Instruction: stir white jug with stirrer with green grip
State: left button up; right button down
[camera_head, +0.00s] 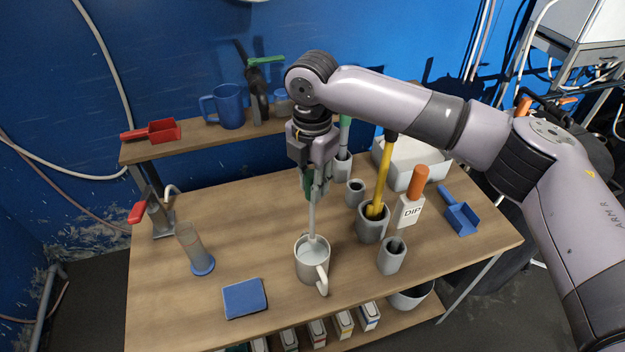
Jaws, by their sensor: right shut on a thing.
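The white jug (313,264) stands upright near the front middle of the table, its handle towards the front right. My right gripper (314,182) is above the jug, shut on the stirrer with green grip (312,216). The stirrer hangs nearly upright and its lower end is inside the jug's mouth. Part of the green grip is hidden by the fingers. I cannot tell whether the stirrer touches the jug's wall or bottom. My left gripper is not in view.
Right of the jug stand a grey holder (371,226) with a yellow-handled tool, a small grey cup (392,256) and a DIP bottle (409,211). A shelf (190,141) runs behind.

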aim_at(313, 226)
notch_tip(313, 226, down, 2)
jog(key=shift+w+f+b, duration=0.1)
jog(key=shift+f+b, duration=0.05)
jog(key=shift+b, duration=0.85)
jog(key=shift+f+b, duration=0.55)
jog(key=shift+b, duration=0.05)
jog(key=shift+f, duration=0.2)
jog(key=shift+f+b, duration=1.3)
jog(key=shift+f, duration=4.2)
jog(key=shift+d, duration=0.1)
